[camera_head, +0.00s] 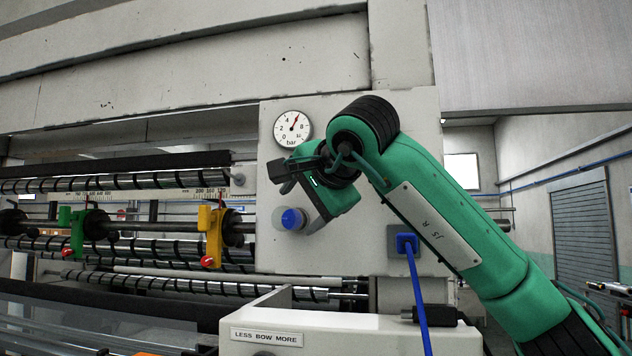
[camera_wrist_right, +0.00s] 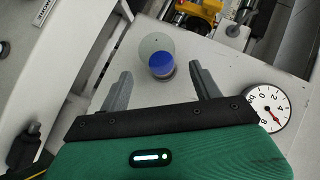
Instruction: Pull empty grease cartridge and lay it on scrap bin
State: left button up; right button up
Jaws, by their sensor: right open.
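The grease cartridge (camera_head: 292,219) appears as a short cylinder with a blue end, sticking out of the grey machine panel below the dial gauge. In the right wrist view its blue end (camera_wrist_right: 161,65) lies between the fingertips in the picture. My left gripper is not in view. I cannot make out a scrap bin.
A pressure gauge (camera_head: 292,129) sits just above the gripper. A blue cable (camera_head: 416,290) hangs from a socket to the right. A pale box labelled LESS BOW MORE (camera_head: 340,327) stands below. Rollers with green and yellow brackets (camera_head: 211,232) lie to the left.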

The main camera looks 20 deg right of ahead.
aim_at(295, 212)
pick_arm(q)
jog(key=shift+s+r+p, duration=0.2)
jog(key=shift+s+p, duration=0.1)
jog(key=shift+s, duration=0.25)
pick_arm(e)
jog(key=shift+x, duration=2)
jog(key=shift+s, duration=0.1)
jog(key=shift+c, duration=0.5)
jog(key=c, duration=1.1)
jog(key=shift+s+a, duration=0.1)
jog(key=shift+a, duration=0.05)
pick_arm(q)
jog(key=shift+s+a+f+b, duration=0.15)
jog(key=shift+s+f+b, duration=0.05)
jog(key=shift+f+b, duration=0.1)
pick_arm(e)
jog(key=shift+s+a, duration=0.4)
jog(key=shift+s, duration=0.3)
jog(key=shift+s+a, duration=0.1)
jog(key=shift+s+a, duration=0.2)
jog(key=shift+s, duration=0.15)
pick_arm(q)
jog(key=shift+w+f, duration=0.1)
